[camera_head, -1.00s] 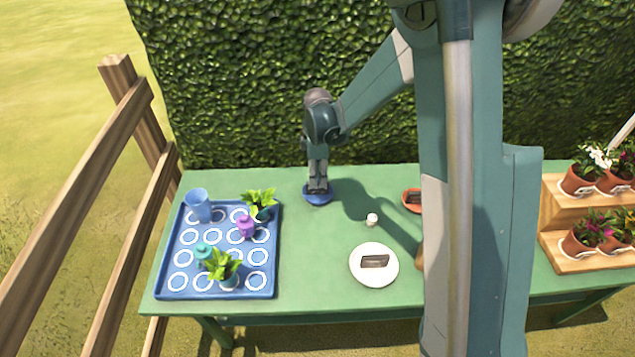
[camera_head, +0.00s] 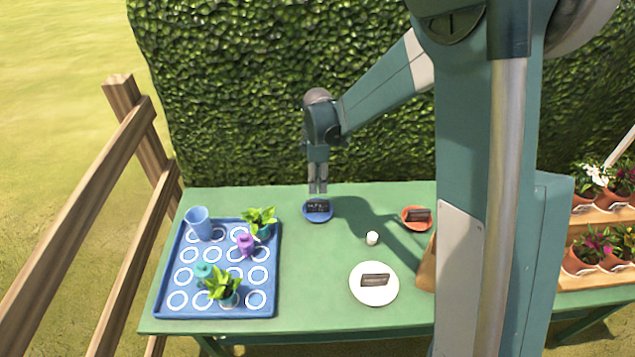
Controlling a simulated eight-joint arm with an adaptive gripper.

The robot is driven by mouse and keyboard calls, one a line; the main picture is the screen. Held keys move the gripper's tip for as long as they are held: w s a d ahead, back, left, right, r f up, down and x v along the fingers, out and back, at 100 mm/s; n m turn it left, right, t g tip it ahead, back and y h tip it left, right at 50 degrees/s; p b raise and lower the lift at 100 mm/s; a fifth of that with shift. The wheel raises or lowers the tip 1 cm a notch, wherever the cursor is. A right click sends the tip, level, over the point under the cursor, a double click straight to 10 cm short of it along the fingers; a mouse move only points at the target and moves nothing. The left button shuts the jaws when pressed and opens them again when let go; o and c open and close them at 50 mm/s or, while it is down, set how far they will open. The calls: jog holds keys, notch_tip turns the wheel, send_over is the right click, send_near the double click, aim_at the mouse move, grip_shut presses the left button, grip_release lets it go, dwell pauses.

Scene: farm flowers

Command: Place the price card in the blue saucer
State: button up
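The blue saucer (camera_head: 317,218) sits at the back middle of the green table. A dark price card (camera_head: 318,206) lies in it. My gripper (camera_head: 318,190) is above the saucer, apart from the card, pointing down. Its two fingers show a narrow gap with nothing between them. Another dark card (camera_head: 375,281) lies on the white plate (camera_head: 372,298) at the front. A third dark card (camera_head: 420,215) is in the orange saucer (camera_head: 413,225), right of the blue one.
A blue tray (camera_head: 172,287) at the left holds a blue cup (camera_head: 198,223), leafy plants and small pots. A small white object (camera_head: 372,238) stands mid-table. Potted flowers (camera_head: 592,252) stand on wooden steps at right. A hedge rises behind.

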dwell(0.4)
jog(key=s+d+r+m+t, duration=0.2)
jog(key=s+d+r+m, duration=0.3)
jog(key=r, duration=0.3)
jog(key=s+d+r+m+t, duration=0.1)
jog(key=s+d+r+m, duration=0.1)
jog(key=s+d+r, duration=0.45)
jog(key=s+d+r+m+t, duration=0.2)
jog(key=s+m, duration=0.3)
jog(key=s, duration=0.6)
jog(key=s+d+r+m+t, duration=0.2)
jog(key=s+d+r+m, duration=0.2)
jog(key=s, duration=0.6)
jog(key=shift+s+d+r+m, duration=0.15)
jog(key=shift+s+d+m, duration=0.3)
jog(key=shift+m, duration=0.55)
jog(key=shift+w, duration=0.1)
